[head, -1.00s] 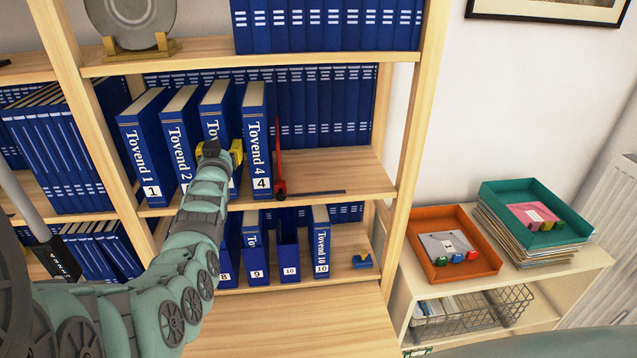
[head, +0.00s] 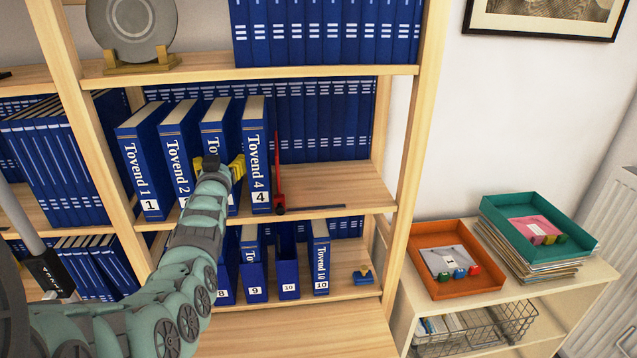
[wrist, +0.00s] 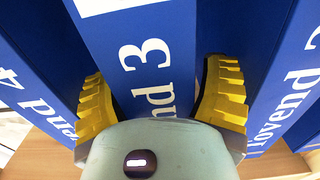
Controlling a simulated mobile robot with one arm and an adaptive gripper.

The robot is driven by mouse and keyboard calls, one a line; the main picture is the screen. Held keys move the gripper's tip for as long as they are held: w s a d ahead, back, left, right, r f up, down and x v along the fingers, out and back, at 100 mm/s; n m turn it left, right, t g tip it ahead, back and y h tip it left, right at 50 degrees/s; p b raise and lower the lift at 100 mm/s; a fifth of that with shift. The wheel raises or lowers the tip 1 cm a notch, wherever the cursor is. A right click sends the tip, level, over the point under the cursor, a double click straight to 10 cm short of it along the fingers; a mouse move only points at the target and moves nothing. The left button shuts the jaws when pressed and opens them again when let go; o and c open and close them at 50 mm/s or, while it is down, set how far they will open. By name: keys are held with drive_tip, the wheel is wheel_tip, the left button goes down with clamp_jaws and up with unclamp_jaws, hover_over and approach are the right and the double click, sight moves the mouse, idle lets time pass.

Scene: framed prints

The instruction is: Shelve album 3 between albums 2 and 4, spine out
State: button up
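Album 3 (wrist: 150,60) stands on the middle shelf between album 2 (head: 181,160) and album 4 (head: 256,155), its spine facing out. In the head view its lower spine is largely hidden by my arm. My gripper (head: 219,165) is at its spine, one yellow finger on each side. In the wrist view the fingers of my gripper (wrist: 160,95) stand wider than the spine, open around it. Small gaps show, though I cannot tell if one finger touches. Album 4 (wrist: 30,85) is at the left there and album 2 (wrist: 285,90) at the right.
Album 1 (head: 143,165) stands left of album 2. A red bookend (head: 279,188) stands just right of album 4, with bare shelf (head: 335,185) beyond. More blue albums fill the back row. Albums 8 to 10 stand on the shelf below. An orange tray (head: 430,285) sits on the right cabinet.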

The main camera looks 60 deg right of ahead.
drive_tip(key=shift+o, duration=0.4)
drive_tip(key=shift+f, duration=0.25)
drive_tip(key=shift+r, duration=0.1)
